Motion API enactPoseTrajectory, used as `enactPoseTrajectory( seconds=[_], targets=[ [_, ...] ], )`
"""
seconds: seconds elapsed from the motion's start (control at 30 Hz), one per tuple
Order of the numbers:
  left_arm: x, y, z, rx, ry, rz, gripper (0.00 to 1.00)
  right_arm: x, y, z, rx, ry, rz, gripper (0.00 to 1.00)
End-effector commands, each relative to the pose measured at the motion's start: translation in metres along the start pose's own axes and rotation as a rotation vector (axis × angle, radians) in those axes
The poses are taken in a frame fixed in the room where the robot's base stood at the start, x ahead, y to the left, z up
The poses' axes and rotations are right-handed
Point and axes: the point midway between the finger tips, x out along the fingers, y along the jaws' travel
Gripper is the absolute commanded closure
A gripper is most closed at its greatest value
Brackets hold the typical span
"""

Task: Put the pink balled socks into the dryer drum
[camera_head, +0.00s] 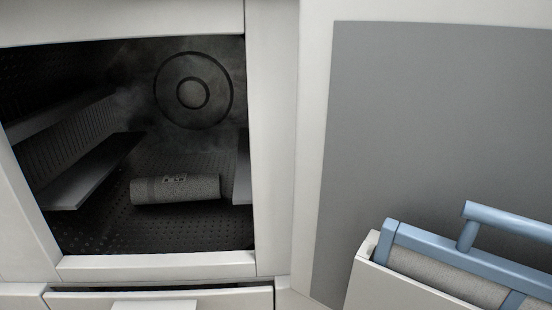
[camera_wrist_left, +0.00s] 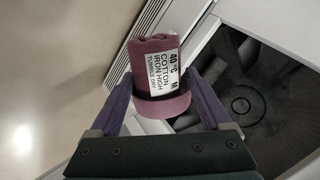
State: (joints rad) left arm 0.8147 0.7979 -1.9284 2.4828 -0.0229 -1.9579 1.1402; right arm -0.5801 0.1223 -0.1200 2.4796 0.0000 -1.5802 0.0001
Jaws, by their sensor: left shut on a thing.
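The pink balled socks (camera_wrist_left: 148,62), a dusky pink roll with a white care label, show only in the left wrist view. My left gripper (camera_wrist_left: 161,92) is shut on them, with one purple finger on each side. The dryer drum (camera_wrist_left: 268,118) lies to the right of the socks in that view, with its dark ringed back wall showing. In the head view the open drum (camera_head: 120,237) is at the left, with a dark perforated floor and pale paddles. Neither gripper shows in the head view.
A grey rolled cloth (camera_head: 180,189) with a small label lies on the drum floor. The white dryer frame (camera_head: 160,266) edges the opening. At the lower right of the head view stands a white bin (camera_head: 385,292) with a blue-framed, handled item (camera_head: 440,250). A grey panel (camera_head: 430,120) is behind it.

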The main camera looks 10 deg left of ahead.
Motion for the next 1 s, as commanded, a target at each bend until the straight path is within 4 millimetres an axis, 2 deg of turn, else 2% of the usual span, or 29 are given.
enactPoseTrajectory(
  seconds=[0.33, 0.77, 1.0],
  targets=[
    [0.023, -0.016, -0.017, -0.004, 0.004, -0.006, 0.82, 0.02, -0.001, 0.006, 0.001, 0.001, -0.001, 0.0],
    [0.061, -0.044, -0.048, -0.005, 0.004, -0.006, 0.82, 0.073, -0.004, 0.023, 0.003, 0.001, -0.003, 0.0],
    [0.077, -0.064, -0.067, -0.004, 0.001, -0.005, 0.82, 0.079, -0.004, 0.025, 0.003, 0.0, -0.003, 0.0]
  ],
)
